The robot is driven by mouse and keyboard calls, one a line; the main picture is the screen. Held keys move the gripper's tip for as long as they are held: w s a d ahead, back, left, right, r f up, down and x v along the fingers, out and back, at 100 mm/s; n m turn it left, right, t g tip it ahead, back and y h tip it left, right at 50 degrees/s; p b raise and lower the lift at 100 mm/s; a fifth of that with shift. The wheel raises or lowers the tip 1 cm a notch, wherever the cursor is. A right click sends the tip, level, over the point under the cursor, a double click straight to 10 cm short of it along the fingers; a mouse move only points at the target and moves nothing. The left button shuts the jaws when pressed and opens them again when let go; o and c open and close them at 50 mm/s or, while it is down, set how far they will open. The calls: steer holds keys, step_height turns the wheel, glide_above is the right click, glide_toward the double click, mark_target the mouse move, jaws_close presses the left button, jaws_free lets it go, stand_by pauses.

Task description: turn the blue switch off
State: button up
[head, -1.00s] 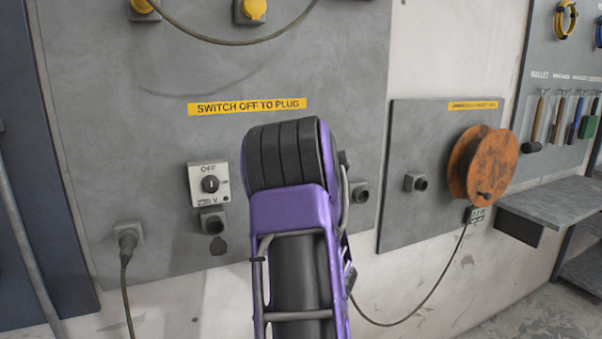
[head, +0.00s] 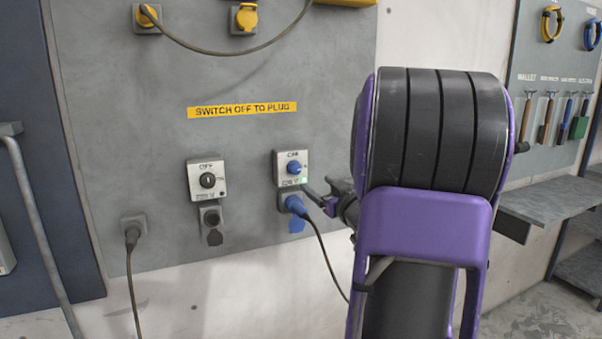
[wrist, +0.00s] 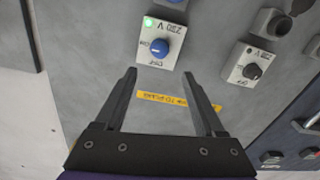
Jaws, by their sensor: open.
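The blue switch is a round blue knob (head: 294,167) on a white plate on the grey wall panel. Its blue knob shows in the wrist view (wrist: 159,47), just beyond my fingertips, with the picture upside down. A green light (wrist: 148,23) glows on its plate. I cannot tell for certain which way the knob points. My gripper (wrist: 159,72) is open and empty, its two fingers spread to either side below the knob, apart from it. In the head view, my gripper (head: 320,198) is right of and slightly below the switch, partly hidden by my arm.
A black switch (head: 207,180) is to the left, over an empty socket. A yellow label (head: 242,110) is above. A grey shelf (head: 560,200) stands at right.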

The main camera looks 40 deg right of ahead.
mark_target(297, 170)
steer(key=x, duration=1.1)
steer(key=shift+w, duration=0.3)
steer(key=shift+c, duration=0.3)
jaws_close()
